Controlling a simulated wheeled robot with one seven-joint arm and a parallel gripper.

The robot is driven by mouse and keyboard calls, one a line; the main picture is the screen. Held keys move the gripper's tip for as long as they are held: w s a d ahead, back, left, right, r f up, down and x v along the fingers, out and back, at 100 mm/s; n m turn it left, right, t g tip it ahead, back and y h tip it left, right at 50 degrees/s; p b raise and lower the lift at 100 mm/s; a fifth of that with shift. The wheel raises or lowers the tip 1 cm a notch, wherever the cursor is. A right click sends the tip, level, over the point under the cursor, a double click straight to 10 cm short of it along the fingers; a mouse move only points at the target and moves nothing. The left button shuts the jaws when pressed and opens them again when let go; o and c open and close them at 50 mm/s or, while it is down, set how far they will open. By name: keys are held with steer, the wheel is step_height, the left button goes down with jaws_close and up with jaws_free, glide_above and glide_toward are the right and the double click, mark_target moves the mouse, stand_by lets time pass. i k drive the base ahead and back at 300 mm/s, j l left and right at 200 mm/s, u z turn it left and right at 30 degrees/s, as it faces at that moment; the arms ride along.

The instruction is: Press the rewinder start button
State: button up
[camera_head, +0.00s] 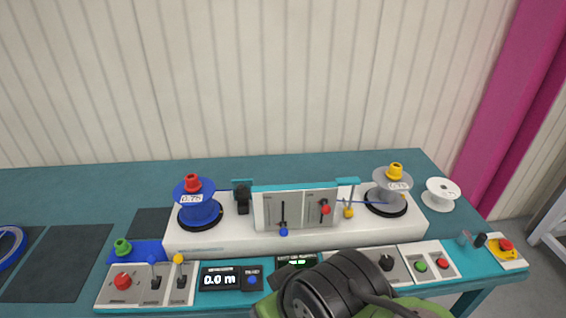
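A green push button (420,266) sits beside a red push button (442,264) on a light panel at the front right of the bench. Its label is too small to read, so I cannot tell for certain that it is the rewinder start button. My black and green arm covers the bottom centre, left of this panel, and hides part of the front controls. The fingers of my gripper do not show.
The white rewinder (225,240) carries a blue reel (199,208) at left and a grey reel (388,187) at right. A black knob (387,262) is left of the green button. A yellow box with a red button (506,245) stands at the right corner.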

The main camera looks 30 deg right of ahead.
mark_target(420, 266)
steer(key=z, duration=0.5)
steer(key=l+z, duration=0.1)
steer(key=z, duration=0.85)
steer(key=i+z, duration=0.1)
steer(key=z, duration=0.9)
